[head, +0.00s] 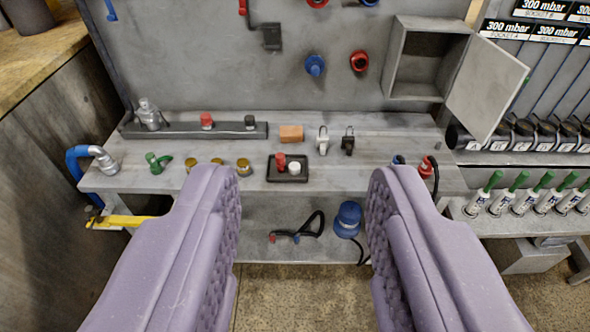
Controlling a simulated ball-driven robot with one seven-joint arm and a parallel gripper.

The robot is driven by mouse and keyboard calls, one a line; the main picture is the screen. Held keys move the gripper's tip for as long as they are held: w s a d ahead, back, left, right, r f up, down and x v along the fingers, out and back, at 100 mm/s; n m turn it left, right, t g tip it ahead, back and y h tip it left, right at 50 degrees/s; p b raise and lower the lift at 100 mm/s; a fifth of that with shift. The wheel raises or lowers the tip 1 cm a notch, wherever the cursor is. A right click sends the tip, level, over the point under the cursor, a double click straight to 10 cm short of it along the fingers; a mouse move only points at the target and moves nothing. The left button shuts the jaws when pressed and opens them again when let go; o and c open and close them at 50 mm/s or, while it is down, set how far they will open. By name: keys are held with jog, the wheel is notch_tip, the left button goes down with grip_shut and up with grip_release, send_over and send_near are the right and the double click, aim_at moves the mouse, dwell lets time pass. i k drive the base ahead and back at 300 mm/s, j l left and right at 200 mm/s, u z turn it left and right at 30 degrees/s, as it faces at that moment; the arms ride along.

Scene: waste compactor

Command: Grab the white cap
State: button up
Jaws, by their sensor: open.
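The white cap (294,168) is small and round. It sits in a black square tray (288,179) on the grey workbench, right beside a red cap (281,162). My gripper (303,200) has two thick purple padded fingers, spread wide apart and empty. The tray shows in the gap between the fingers, farther off than the fingertips. Nothing hides the white cap.
The bench (340,181) also holds an orange block (291,133), two small padlock-like items (322,141), several brass pieces and a green fitting (156,163). An open grey cabinet (425,60) hangs at the back right. A blue item (348,219) lies on the lower shelf.

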aim_at(294, 167)
jog(key=i, duration=2.1)
